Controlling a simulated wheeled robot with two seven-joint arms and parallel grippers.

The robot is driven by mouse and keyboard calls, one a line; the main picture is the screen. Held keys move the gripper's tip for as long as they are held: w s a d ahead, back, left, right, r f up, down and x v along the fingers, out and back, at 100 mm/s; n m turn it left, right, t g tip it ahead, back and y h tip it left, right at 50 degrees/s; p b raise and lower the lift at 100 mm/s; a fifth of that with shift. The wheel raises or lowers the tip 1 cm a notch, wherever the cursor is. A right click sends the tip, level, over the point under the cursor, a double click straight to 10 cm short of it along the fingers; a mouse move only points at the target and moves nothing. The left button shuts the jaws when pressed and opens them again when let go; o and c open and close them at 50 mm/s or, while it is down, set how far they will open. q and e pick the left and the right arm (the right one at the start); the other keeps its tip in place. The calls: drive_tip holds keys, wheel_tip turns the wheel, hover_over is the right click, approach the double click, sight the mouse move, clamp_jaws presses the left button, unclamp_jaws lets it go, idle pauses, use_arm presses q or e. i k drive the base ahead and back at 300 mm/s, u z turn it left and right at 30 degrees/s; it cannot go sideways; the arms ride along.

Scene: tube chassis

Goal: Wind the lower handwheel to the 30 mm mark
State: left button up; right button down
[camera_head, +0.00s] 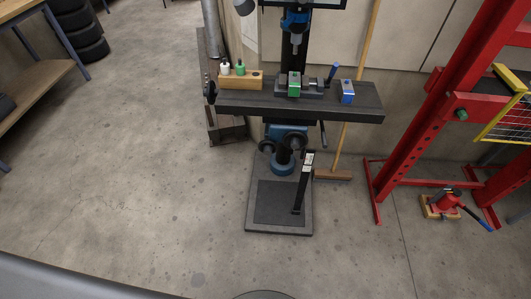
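Under the table are two dark round wheels or knobs, one on the left (266,146) and one on the right (296,143). Another dark handwheel (210,91) sits at the table's left end. I cannot tell which is the lower handwheel. A black upright post (303,190) with a small white and green label (309,160) stands on the base plate (279,228). No millimetre mark is readable. Neither of my grippers is in view.
On the table are a wooden block (240,82) with small bottles, a vise with a green block (294,85) and a blue block (347,92). A broom (333,175) stands behind. A red frame (414,120) and red jack (446,202) are right. Floor in front is clear.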

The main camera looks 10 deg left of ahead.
sight(268, 147)
drive_tip(key=u, duration=1.15)
drive_tip(key=k, duration=1.1)
drive_tip(key=z, duration=1.65)
drive_tip(key=i, duration=0.5)
drive_tip(key=z, duration=0.05)
